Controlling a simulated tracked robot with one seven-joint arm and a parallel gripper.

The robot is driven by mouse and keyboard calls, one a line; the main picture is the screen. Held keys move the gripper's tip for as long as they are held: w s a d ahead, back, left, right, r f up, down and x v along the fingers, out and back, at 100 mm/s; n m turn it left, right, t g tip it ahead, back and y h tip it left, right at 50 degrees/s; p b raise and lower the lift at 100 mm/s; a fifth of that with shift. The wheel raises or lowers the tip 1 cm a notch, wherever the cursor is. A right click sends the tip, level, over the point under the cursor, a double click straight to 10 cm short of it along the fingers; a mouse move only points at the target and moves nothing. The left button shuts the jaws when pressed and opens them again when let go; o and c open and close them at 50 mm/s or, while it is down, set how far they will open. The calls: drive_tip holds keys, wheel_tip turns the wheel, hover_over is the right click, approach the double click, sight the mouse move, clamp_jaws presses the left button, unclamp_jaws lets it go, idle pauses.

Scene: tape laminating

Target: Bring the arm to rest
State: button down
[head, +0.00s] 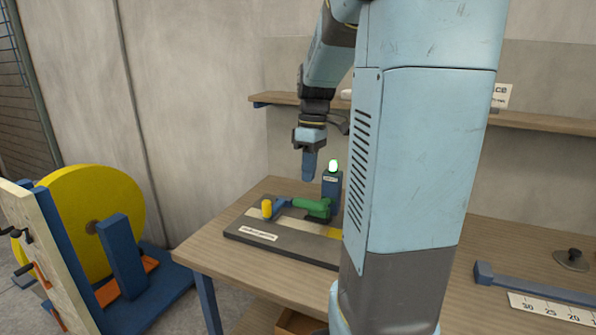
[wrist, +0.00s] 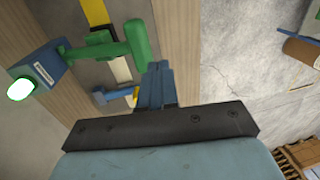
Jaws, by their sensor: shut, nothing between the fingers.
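My gripper (head: 309,166) hangs from my arm above the wooden table, pointing down, with its blue fingers together and nothing between them. In the wrist view the shut fingers (wrist: 155,85) stand at the middle, close to the green arm in the picture. Below it lies a dark board (head: 285,247) with a green arm (head: 312,206), a blue post (head: 332,188) with a lit green-white lamp on top, and a yellow-handled blue part (head: 267,208). My gripper is apart from these in the head view. My own arm hides the board's right end.
A yellow wheel (head: 90,215) on a blue stand is left of the table (head: 205,246). A shelf (head: 545,122) runs along the back wall. A blue bar (head: 530,284), a ruler strip (head: 550,308) and a grey knob (head: 571,259) lie at the table's right.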

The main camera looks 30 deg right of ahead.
drive_tip(key=shift+a, duration=0.1)
drive_tip(key=s+a+r+m+t, duration=0.2)
drive_tip(key=s+a+m+t, duration=0.1)
drive_tip(key=s+a, duration=0.4)
drive_tip(key=s+a+r+m+t+h, duration=0.1)
drive_tip(key=s+a+r+m+t, duration=0.1)
drive_tip(key=s+a, duration=0.5)
drive_tip(key=shift+s+m+t+h, duration=0.2)
drive_tip(key=shift+m+t+h, duration=0.1)
drive_tip(key=shift+m+t, duration=0.65)
drive_tip(key=c, duration=1.8)
unclamp_jaws()
